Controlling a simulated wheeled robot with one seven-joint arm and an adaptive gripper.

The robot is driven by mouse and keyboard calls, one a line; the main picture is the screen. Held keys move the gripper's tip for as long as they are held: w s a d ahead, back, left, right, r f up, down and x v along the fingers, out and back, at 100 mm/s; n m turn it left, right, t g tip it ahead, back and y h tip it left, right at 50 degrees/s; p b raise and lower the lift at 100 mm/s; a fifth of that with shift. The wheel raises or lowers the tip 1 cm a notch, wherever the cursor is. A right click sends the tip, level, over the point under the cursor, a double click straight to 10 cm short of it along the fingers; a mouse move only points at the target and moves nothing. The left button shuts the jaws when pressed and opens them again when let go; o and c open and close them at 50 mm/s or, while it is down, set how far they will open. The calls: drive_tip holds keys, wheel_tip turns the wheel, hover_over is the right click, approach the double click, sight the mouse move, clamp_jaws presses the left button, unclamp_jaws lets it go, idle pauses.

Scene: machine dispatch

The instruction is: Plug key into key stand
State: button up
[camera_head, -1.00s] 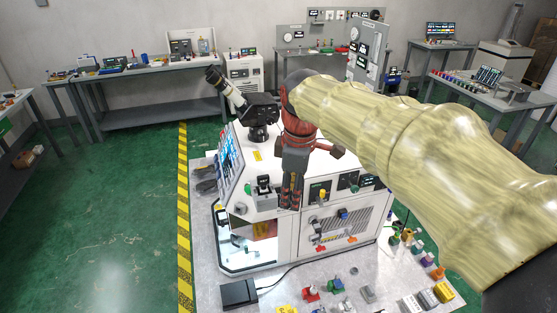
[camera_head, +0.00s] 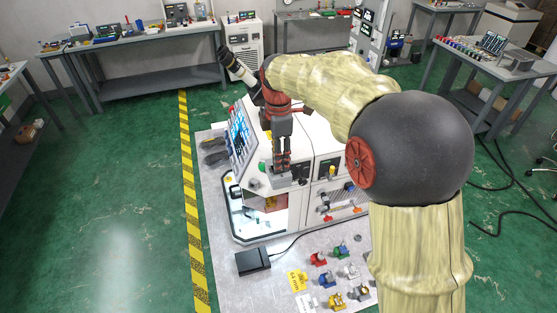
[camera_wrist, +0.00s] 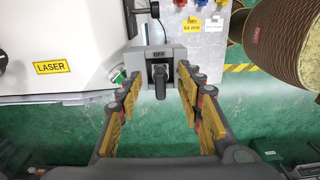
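A grey switch block (camera_wrist: 176,52) marked OFF stands out from the white machine, and a black key or knob (camera_wrist: 160,80) sits upright on its face. I cannot tell whether this is the task's key. My gripper (camera_wrist: 160,92) is open, with its yellow-padded fingers on either side of the black piece. I see no clear contact. In the head view my gripper (camera_head: 283,165) points down at the machine's front left corner and largely hides the block. No key stand can be told for certain; small coloured holders, one red (camera_head: 318,259), are on the plate in front of the machine.
The white machine (camera_head: 326,140) has a screen on its left and a green button (camera_wrist: 117,75) beside the block. A black box (camera_head: 252,262) with a cable, yellow tags (camera_head: 297,280) and several coloured pieces are on the grey plate. Green floor is free to the left.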

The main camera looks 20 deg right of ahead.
drive_tip(key=shift+f, duration=0.55)
drive_tip(key=shift+c, duration=0.4)
clamp_jaws()
